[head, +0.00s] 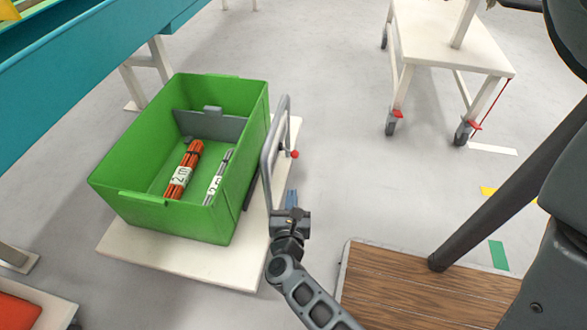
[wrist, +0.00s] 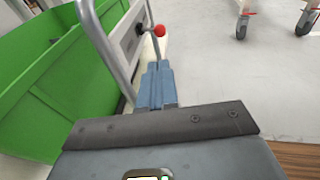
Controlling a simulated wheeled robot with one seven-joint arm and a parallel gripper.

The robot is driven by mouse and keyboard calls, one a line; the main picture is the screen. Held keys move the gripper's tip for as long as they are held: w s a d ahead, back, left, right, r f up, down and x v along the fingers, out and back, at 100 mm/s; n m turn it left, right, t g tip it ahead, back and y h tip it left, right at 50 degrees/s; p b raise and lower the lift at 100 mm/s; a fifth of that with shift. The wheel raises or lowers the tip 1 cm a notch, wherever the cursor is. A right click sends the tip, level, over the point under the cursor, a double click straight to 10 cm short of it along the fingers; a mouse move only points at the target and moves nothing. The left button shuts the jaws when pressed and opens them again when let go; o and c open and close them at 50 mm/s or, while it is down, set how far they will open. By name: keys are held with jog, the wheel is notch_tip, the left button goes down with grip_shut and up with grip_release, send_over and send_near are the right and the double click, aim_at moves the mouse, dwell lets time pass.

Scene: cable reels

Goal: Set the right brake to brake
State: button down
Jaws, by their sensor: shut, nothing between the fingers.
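A red ball knob (head: 294,154) sticks out from the right side of the low cream platform cart (head: 178,262), beside its grey tube handle (head: 268,155). My gripper (head: 292,196) is just right of the handle, nearer to me than the knob. Its blue fingers (wrist: 157,75) are shut and empty, pointing toward the knob and apart from it. Which setting the lever is in, I cannot tell.
A green bin (head: 165,215) with an orange bundle (head: 184,170) and a grey bundle (head: 219,175) stands on the cart. A white trolley (head: 450,45) with red-tabbed castors (head: 394,115) stands at the upper right. The grey floor between is clear. A wooden-topped platform (head: 430,295) is at lower right.

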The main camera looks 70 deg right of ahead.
jog(key=b+x, duration=0.2)
jog(key=x, duration=1.1)
jog(key=shift+w+d+f, duration=0.1)
jog(key=shift+d, duration=0.3)
jog(key=shift+s+d+n+t+b, duration=0.3)
jog(key=shift+n+t+b, duration=0.3)
jog(key=shift+t, duration=0.2)
jog(key=shift+d+t+y, duration=0.1)
jog(key=shift+t+y, duration=0.2)
jog(key=d, duration=0.1)
jog(key=s+d+b, duration=0.1)
jog(key=d, duration=0.1)
jog(key=shift+s, duration=0.35)
jog(key=shift+a, duration=0.1)
send_near(296, 157)
jog(key=s+d, duration=0.1)
jog(key=d, duration=0.1)
jog(key=shift+s+d+p, duration=0.25)
jog(key=shift+s+p, duration=0.1)
jog(key=shift+s, duration=0.05)
